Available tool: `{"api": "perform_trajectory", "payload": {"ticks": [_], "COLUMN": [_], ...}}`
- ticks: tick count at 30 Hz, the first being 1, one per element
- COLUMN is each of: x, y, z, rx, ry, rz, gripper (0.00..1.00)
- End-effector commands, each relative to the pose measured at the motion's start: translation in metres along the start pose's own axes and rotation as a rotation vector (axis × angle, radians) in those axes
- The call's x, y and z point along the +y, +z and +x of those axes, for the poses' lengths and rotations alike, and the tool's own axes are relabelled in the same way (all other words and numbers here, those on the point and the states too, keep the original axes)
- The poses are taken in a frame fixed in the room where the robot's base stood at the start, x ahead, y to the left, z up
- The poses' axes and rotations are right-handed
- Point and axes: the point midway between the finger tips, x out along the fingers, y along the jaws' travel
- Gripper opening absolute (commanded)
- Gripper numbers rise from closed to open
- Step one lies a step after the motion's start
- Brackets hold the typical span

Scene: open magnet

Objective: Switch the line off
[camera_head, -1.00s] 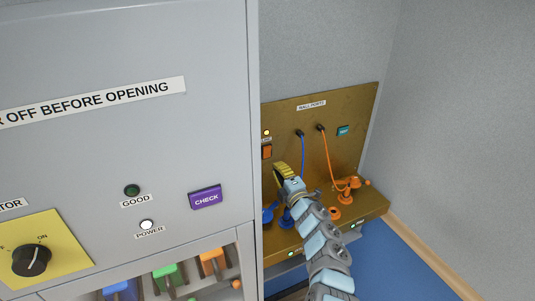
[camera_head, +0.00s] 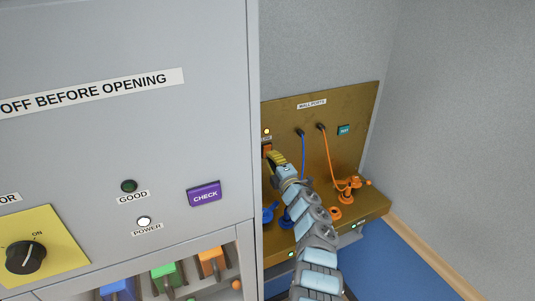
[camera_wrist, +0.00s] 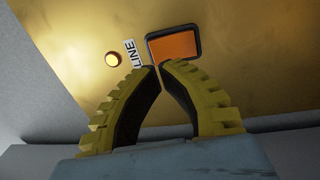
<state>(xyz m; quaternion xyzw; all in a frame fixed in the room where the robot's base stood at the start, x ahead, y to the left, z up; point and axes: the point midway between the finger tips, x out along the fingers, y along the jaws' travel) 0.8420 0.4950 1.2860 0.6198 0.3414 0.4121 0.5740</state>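The line switch (camera_wrist: 174,46) is an orange rocker in a dark frame on the brass wall panel. The LINE label (camera_wrist: 131,53) and a glowing amber lamp (camera_wrist: 113,59) are to its left in the wrist view. In the head view, the switch (camera_head: 266,147) is partly hidden by the cabinet edge and my gripper, with the lit lamp (camera_head: 267,131) above it. My gripper (camera_wrist: 159,67) has yellow ribbed fingers with their tips together, empty, just below the switch in the wrist view. Whether they touch it I cannot tell.
A grey cabinet with a purple CHECK button (camera_head: 204,194) and a black knob (camera_head: 25,257) stands close on the left. Blue (camera_head: 303,155) and orange (camera_head: 328,160) cables hang from the panel. Orange fittings (camera_head: 350,189) stand on the ledge at right.

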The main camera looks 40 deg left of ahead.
Motion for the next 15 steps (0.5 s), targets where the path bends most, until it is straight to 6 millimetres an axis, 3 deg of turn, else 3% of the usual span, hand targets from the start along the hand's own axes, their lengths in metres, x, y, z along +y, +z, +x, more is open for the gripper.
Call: {"api": "perform_trajectory", "payload": {"ticks": [15], "x": [-0.001], "y": [-0.002], "z": [0.024], "rx": [0.004], "ry": [0.0], "rz": [-0.003], "gripper": [0.0]}}
